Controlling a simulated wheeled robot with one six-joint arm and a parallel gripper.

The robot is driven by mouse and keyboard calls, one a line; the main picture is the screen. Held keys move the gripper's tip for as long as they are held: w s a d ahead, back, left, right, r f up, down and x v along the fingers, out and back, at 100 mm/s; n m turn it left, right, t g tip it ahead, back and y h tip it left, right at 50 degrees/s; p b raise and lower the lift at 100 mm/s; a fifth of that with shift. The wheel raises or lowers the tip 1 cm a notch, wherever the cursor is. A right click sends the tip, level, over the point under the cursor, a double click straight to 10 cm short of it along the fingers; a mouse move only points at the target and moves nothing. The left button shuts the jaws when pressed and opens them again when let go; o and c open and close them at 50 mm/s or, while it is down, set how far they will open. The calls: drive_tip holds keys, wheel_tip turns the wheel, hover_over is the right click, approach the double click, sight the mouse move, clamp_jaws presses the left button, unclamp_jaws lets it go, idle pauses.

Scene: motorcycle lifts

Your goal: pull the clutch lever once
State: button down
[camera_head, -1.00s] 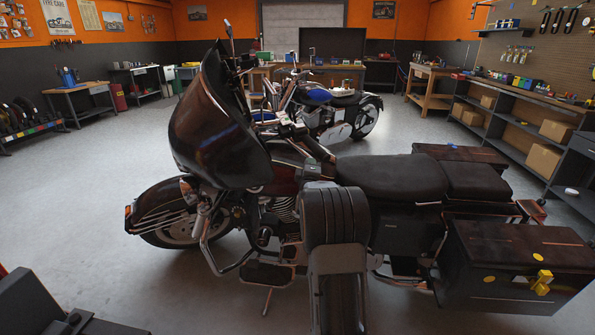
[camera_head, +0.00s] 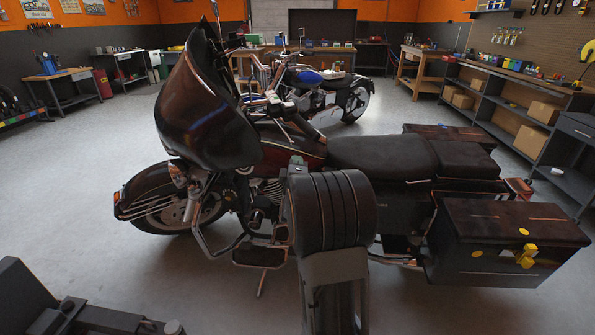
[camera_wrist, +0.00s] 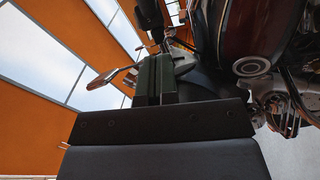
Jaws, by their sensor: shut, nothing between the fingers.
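The dark red touring motorcycle (camera_head: 315,150) stands across the middle of the head view, its black fairing (camera_head: 203,105) to the left. Its near handlebar (camera_head: 290,112) rises behind the fairing. I cannot clearly pick out the clutch lever there. In the wrist view, my gripper (camera_wrist: 155,78) shows two dark green fingers side by side, shut and empty. A chrome, rounded part (camera_wrist: 108,78) is just left of the fingers, apparently apart from them; I cannot tell if it is a lever or a mirror. My arm hides much of the gripper in the head view.
Black saddlebags (camera_head: 505,240) and the seat (camera_head: 385,160) extend to the right. A second, blue motorcycle (camera_head: 325,92) stands behind. Shelving (camera_head: 515,105) lines the right wall and a workbench (camera_head: 62,78) the left.

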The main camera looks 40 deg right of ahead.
drive_tip(key=shift+v, duration=1.5)
drive_tip(key=shift+s+d, duration=0.1)
drive_tip(key=shift+d, duration=0.1)
